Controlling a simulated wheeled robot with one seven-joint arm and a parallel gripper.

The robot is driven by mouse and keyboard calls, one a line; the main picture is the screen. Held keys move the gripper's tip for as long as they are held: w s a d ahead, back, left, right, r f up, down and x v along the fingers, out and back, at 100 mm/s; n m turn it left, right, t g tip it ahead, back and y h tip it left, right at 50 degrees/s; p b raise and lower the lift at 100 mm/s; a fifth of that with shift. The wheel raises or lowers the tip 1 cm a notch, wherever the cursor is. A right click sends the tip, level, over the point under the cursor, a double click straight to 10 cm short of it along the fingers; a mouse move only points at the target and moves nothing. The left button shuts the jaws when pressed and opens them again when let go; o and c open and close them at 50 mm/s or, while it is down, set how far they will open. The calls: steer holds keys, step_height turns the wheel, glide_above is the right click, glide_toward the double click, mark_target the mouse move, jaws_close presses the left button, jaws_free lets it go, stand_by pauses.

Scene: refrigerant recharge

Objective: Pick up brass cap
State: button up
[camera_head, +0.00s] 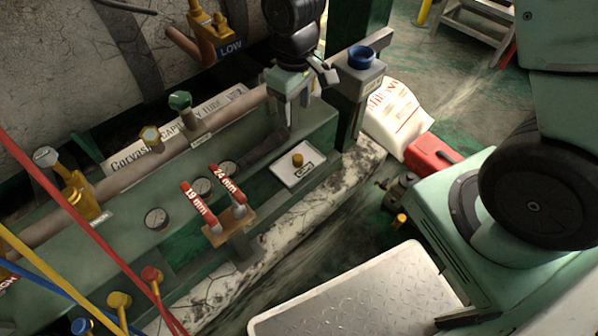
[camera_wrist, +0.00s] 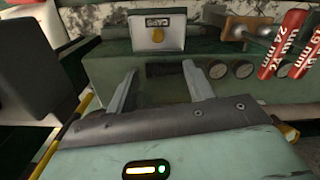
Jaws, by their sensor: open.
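A small brass cap (camera_head: 298,160) sits on a white tray (camera_head: 285,174) in the middle of the head view. In the wrist view the brass cap (camera_wrist: 157,36) lies on the tray (camera_wrist: 144,47), which has a label reading CAPS. Another brass-coloured hexagonal piece (camera_head: 150,137) sits on a fitting of the pipe. My gripper (camera_head: 291,118) is above the green bench, behind the tray in the head view. In the wrist view my gripper (camera_wrist: 160,82) has its two fingers apart with nothing between them, and the cap is beyond the fingertips.
Red wrenches marked 19 mm (camera_head: 196,203) and 24 mm (camera_head: 226,184) stand in a holder left of the tray. A pipe (camera_head: 110,184) with valves runs along the bench. A grey post with a blue ring (camera_head: 362,57) stands right of my gripper. Hoses cross the lower left.

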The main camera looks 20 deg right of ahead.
steer(key=b, duration=0.5)
glide_above(298, 157)
steer(key=f, duration=1.2)
steer(key=shift+w+a+f, duration=0.1)
steer(key=shift+a+f, duration=0.1)
steer(key=shift+f, duration=0.2)
steer(key=shift+d+f+b, duration=0.15)
steer(key=shift+f+b, duration=1.6)
steer(key=shift+f, duration=0.9)
steer(key=shift+r, duration=0.1)
steer(key=c, duration=1)
